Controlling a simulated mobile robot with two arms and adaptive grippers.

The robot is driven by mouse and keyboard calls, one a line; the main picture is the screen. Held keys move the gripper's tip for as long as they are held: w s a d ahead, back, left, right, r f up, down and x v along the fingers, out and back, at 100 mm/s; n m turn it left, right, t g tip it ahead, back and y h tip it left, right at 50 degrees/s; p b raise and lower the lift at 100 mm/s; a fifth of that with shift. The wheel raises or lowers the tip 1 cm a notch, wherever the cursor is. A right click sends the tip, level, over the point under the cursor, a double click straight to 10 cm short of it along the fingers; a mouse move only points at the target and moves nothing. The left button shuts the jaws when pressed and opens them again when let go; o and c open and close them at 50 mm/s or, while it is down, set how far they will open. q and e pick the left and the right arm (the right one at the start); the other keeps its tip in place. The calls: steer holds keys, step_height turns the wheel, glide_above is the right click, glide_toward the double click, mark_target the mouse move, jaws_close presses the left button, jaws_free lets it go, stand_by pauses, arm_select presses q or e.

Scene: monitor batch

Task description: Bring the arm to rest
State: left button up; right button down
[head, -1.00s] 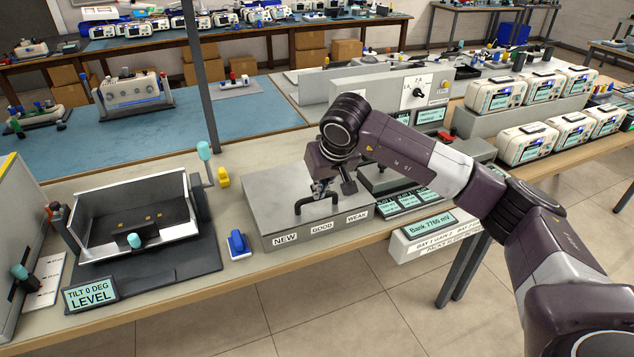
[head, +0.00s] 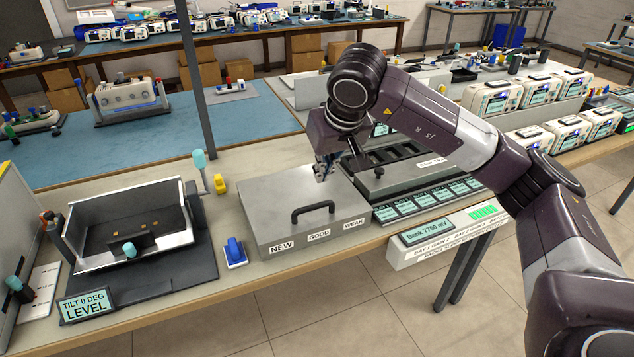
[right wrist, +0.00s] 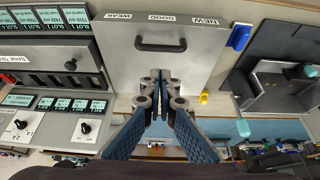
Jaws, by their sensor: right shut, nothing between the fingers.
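My right arm reaches in from the right in the head view. My right gripper (head: 324,168) is above the rear part of a grey metal box lid (head: 275,205) with a black handle (head: 328,208) and the labels NEW, GOOD and WEAK. In the right wrist view the right gripper (right wrist: 158,76) has its fingertips together, with nothing between them. The lid's handle (right wrist: 160,47) lies beyond the fingertips, apart from them. My left gripper is not in either view.
A tilt tray (head: 84,262) with a LEVEL display (head: 84,305) stands left, a blue switch (head: 235,251) beside the box. A slotted battery bay (head: 400,180) stands right of it. A grey post (head: 195,90) rises behind. The floor in front is clear.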

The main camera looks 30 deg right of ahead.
steer(key=shift+v, duration=1)
